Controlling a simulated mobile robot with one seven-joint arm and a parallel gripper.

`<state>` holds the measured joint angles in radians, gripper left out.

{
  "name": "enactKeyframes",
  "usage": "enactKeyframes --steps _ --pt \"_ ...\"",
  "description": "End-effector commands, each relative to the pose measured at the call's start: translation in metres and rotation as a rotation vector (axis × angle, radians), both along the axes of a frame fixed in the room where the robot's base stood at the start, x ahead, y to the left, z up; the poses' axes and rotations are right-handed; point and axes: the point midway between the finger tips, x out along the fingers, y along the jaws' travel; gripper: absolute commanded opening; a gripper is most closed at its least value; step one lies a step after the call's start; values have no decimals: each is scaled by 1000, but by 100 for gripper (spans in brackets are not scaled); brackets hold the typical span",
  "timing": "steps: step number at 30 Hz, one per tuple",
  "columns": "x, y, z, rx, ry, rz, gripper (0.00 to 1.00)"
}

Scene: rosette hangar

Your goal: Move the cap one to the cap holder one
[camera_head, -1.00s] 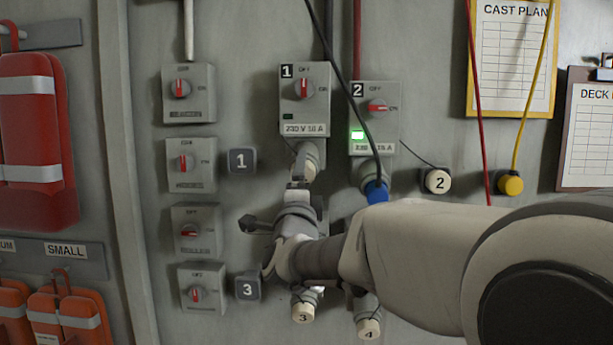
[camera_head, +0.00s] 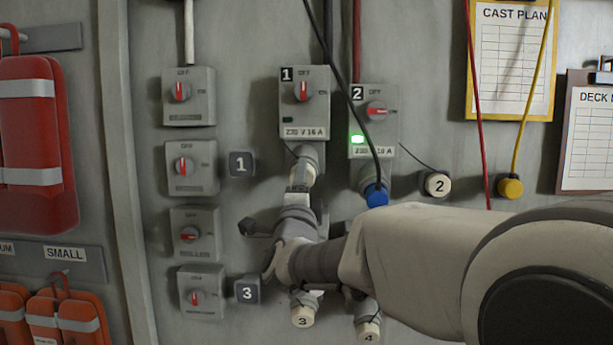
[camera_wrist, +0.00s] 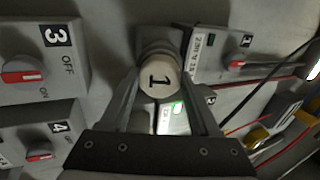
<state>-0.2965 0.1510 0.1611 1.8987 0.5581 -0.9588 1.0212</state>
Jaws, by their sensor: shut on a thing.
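Cap one (camera_wrist: 159,78) is a pale round cap marked 1, between the two fingers of my gripper (camera_wrist: 160,92) in the wrist view. In the head view my gripper (camera_head: 300,188) is shut on the cap (camera_head: 304,172) from below, right under the grey socket (camera_head: 312,150) of outlet box 1 (camera_head: 305,104). The cap lines up with the socket mouth; I cannot tell whether it is seated or free. Cap holder one (camera_head: 241,163) is a dark grey square marked 1 on the wall, left of the gripper, with nothing on it.
Outlet box 2 (camera_head: 374,112) has a lit green lamp and a blue plug (camera_head: 377,196) on a black cable close to my arm. Caps 3 (camera_head: 302,317) and 4 (camera_head: 369,331) sit below. Switch boxes (camera_head: 192,168) stand left, holder 3 (camera_head: 247,290) lower left.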

Motion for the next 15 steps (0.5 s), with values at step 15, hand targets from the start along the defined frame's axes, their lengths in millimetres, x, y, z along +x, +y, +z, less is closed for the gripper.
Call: enactKeyframes --steps 15 --pt "-19 1 -8 0 0 0 0"
